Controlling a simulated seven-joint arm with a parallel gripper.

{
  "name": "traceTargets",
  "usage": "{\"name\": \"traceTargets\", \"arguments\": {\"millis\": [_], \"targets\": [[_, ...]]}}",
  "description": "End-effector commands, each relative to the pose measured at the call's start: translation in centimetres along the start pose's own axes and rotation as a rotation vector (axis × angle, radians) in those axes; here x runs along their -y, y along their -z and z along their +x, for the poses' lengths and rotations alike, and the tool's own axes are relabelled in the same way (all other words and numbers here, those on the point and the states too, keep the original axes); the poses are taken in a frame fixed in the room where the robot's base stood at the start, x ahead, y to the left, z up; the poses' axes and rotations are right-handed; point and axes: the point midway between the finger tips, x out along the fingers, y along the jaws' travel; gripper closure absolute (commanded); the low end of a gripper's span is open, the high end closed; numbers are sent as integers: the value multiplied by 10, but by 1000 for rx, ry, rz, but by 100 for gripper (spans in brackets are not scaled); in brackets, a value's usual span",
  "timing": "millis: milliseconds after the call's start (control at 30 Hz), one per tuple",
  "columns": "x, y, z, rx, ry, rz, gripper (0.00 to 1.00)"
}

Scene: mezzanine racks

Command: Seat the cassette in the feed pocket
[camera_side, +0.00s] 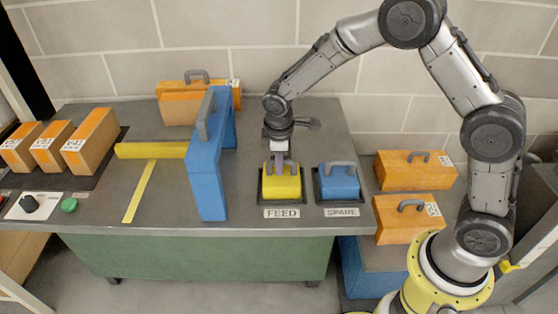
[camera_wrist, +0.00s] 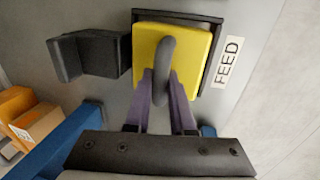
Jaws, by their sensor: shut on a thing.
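The yellow cassette (camera_side: 282,187) stands upright inside the dark-rimmed feed pocket (camera_side: 260,200), behind the FEED label. I cannot tell whether it is fully down. In the wrist view the cassette (camera_wrist: 195,62) lies within the dark edge of the pocket (camera_wrist: 217,60), with a narrow gap on the label side. My gripper (camera_side: 279,162) is above the cassette, shut on its grey handle. In the wrist view the two purple fingers of my gripper (camera_wrist: 164,88) are on either side of the curved handle (camera_wrist: 166,65).
A tall blue case (camera_side: 207,165) stands close to the left of the pocket. A blue cassette (camera_side: 338,186) fills the spare pocket on the right. Orange cases (camera_side: 198,100) stand behind. A yellow bar (camera_side: 150,150) and orange boxes (camera_side: 88,140) are at left.

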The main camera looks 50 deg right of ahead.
Motion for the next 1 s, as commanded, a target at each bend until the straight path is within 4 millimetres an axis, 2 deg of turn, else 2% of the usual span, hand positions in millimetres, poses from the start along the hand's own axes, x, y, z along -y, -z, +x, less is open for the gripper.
{"name": "traceTargets", "arguments": {"millis": [467,500,667,1000], "targets": [[0,1,0,-2,-2,1,100],[0,1,0,-2,-2,1,73],[0,0,0,-2,-1,0,44],[1,0,0,2,1,0,43]]}}
